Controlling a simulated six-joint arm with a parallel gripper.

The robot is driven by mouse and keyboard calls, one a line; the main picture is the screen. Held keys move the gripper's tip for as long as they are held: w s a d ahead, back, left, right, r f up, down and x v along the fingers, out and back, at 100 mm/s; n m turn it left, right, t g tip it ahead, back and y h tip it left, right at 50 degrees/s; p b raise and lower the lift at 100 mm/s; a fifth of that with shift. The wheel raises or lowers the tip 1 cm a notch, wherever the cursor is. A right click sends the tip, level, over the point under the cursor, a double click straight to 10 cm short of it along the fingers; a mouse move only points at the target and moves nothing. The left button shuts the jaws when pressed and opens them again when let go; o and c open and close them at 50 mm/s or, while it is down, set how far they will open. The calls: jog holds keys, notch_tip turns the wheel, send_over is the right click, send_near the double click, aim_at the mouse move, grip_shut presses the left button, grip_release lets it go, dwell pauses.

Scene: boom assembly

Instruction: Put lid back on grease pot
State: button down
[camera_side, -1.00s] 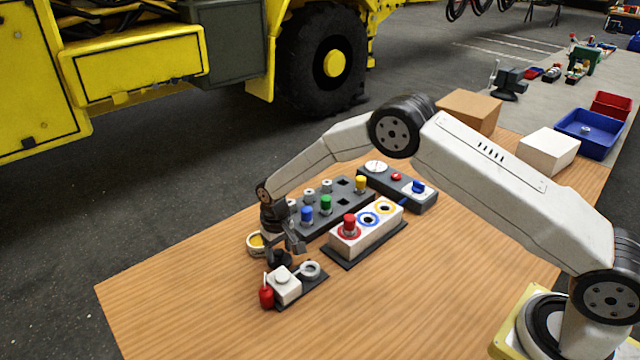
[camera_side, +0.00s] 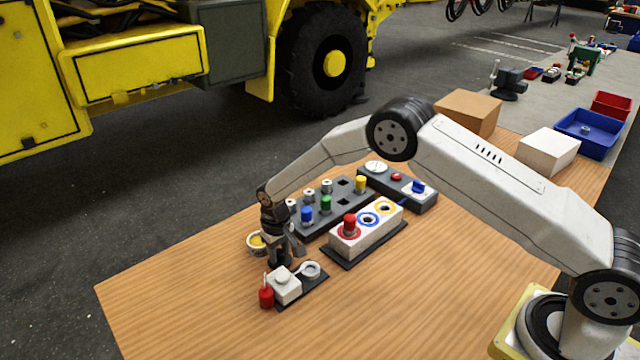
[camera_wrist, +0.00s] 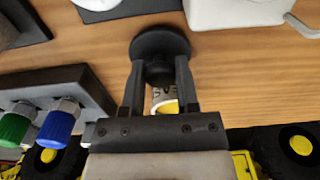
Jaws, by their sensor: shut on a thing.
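The grease pot (camera_side: 256,244) is a small pale pot with yellow grease showing in its open top. It stands on the wooden table, left of my gripper in the side view. In the wrist view, part of the pot (camera_wrist: 163,104) shows between my fingers, with the rest hidden by the gripper. My gripper (camera_side: 283,248) is shut on the black round lid (camera_side: 279,259). In the wrist view, the lid's disc (camera_wrist: 160,42) lies beyond the fingertips of my gripper (camera_wrist: 160,75). The lid is beside the pot; I cannot tell whether it touches the table.
A dark rack with coloured knobs (camera_side: 325,205) and a white box with a red knob (camera_side: 366,232) stand to the right. The table's front left is clear.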

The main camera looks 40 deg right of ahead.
aim_at(279, 251)
jog(key=shift+r, duration=0.15)
jog(key=shift+r, duration=1.8)
jog(key=shift+w+r, duration=0.1)
jog(key=shift+w, duration=0.05)
jog(key=w+a+r+t, duration=0.1)
jog(key=w+r, duration=0.4)
jog(key=w, duration=0.1)
jog(key=shift+w+r, duration=0.15)
jog(key=shift+w, duration=0.2)
jog(key=shift+f, duration=0.2)
jog(key=shift+f, duration=2.2)
jog(key=shift+f, duration=0.85)
dwell(0.4)
